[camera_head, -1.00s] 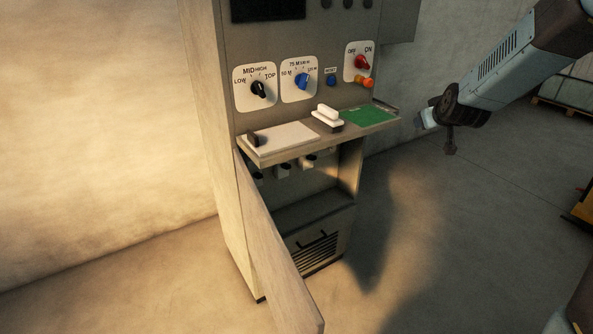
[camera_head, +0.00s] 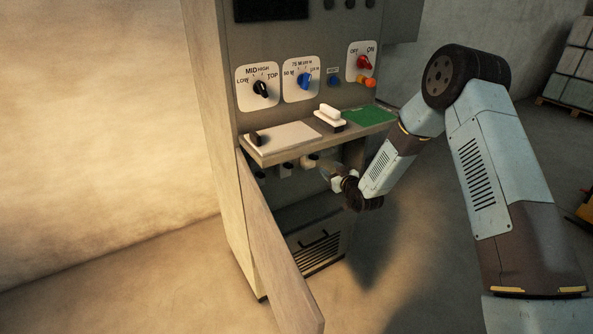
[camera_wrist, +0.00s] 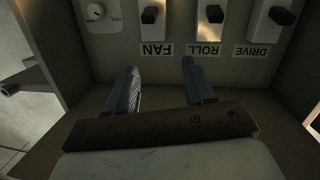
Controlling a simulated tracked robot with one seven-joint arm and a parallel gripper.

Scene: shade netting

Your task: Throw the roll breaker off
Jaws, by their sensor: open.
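The roll breaker (camera_wrist: 209,28) is a white block with a black toggle, above an upside-down ROLL label in the wrist view. It sits between the fan breaker (camera_wrist: 151,27) and the drive breaker (camera_wrist: 268,26). My gripper (camera_wrist: 159,65) is open and empty, its two fingers apart from the breakers. The gap between them lines up roughly with the fan breaker, and the right finger is below the ROLL label's left part. In the head view my gripper (camera_head: 328,173) is under the cabinet's shelf, right of the visible breakers; labels there are unreadable.
The cabinet's shelf (camera_head: 259,152) juts out above the breakers. An open door panel (camera_head: 275,250) stands out at the lower left. Knobs, including a red one (camera_head: 364,63), are above the shelf.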

